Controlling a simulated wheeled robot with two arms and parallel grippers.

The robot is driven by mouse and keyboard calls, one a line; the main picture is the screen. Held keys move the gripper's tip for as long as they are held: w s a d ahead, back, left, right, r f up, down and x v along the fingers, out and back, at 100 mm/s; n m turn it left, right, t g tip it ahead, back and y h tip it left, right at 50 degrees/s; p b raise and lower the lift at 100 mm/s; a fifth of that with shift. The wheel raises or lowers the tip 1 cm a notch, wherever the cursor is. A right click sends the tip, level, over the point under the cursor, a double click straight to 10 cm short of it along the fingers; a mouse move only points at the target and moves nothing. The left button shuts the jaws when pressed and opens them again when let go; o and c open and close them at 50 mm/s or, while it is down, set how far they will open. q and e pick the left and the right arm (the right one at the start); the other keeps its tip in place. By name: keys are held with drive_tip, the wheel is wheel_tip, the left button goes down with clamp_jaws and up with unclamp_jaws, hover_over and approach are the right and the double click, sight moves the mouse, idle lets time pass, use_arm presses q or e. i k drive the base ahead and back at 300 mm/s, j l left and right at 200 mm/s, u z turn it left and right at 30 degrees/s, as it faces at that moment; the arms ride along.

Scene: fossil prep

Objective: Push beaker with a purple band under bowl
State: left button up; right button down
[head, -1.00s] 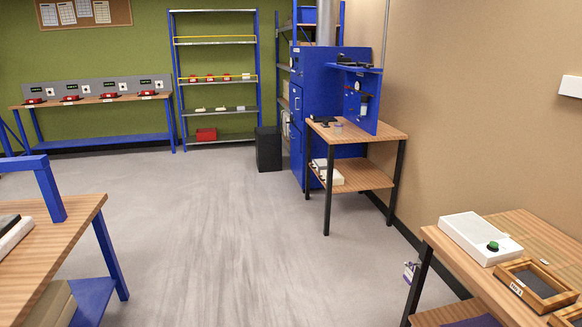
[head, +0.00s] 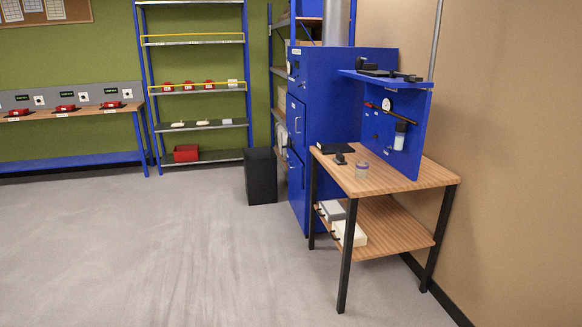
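A bowl cannot be made out; a small white-bodied item (head: 400,136) is on the blue panel above the table, too small to identify. Neither of my grippers is in view.
A blue upright panel with a shelf (head: 405,118) stands at the table's back. A blue cabinet (head: 335,95) and a black bin (head: 261,176) are to its left. Open grey floor (head: 180,250) lies in front and to the left.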

sight(362, 166)
drive_tip(key=i+z, duration=0.1)
drive_tip(key=i, duration=0.5)
drive_tip(key=i+j+z, duration=0.1)
drive_tip(key=i, duration=0.45)
drive_tip(key=i+j, duration=0.15)
drive_tip(key=i, duration=0.45)
drive_tip(key=l+z, duration=0.05)
